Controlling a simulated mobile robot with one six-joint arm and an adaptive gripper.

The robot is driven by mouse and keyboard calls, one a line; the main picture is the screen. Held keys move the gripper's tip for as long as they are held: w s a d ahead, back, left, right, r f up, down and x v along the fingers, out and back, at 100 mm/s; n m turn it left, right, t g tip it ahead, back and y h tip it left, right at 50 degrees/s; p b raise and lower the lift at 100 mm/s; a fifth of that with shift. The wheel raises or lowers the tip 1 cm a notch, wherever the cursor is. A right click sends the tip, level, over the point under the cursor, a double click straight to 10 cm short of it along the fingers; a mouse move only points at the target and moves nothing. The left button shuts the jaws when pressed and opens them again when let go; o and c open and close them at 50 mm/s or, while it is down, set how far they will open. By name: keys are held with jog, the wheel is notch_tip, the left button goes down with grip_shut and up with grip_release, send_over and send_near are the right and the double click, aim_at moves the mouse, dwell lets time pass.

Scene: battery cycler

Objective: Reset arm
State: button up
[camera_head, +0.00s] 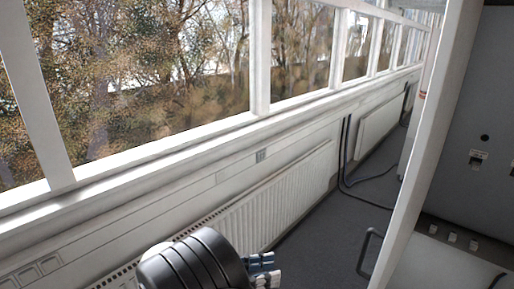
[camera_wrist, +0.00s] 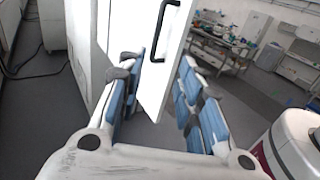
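My gripper (camera_wrist: 160,72) is open in the wrist view, its two blue-padded fingers apart with nothing held between them. In the head view, part of my gripper (camera_head: 264,270) shows at the bottom edge beside the dark rounded end of my arm. A white cabinet door (camera_wrist: 172,75) with a black handle (camera_wrist: 160,30) appears beyond the fingers in the wrist view. I cannot tell exactly how far the fingertips are from it. In the head view, the open white door (camera_head: 425,150) stands to the right, clear of my gripper.
A white radiator (camera_head: 285,195) runs under the windows, close to my arm in the picture. Black cables (camera_head: 347,170) lie on the grey floor (camera_head: 325,235). The grey cabinet interior (camera_head: 485,120) is at right. A cluttered workbench (camera_wrist: 225,45) stands far back in the wrist view.

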jog(key=s+d+f+m+g+y+b, duration=0.3)
jog(key=s+d+m+y+b, duration=0.2)
jog(key=s+d+b, duration=0.15)
jog(key=s+d+f+m+g+y+b, duration=0.25)
jog(key=s+d+m+y+b, duration=0.2)
jog(key=d, duration=0.35)
jog(key=s+a+f+m+t+y+b, duration=0.1)
jog(key=s+f+m+t+y+b, duration=0.5)
jog(key=s+f+m+y+b, duration=0.2)
jog(key=s+f+m+b, duration=0.2)
jog(key=m+b, duration=0.1)
jog(key=b, duration=0.1)
jog(key=shift+s+a, duration=0.25)
jog(key=shift+s, duration=0.05)
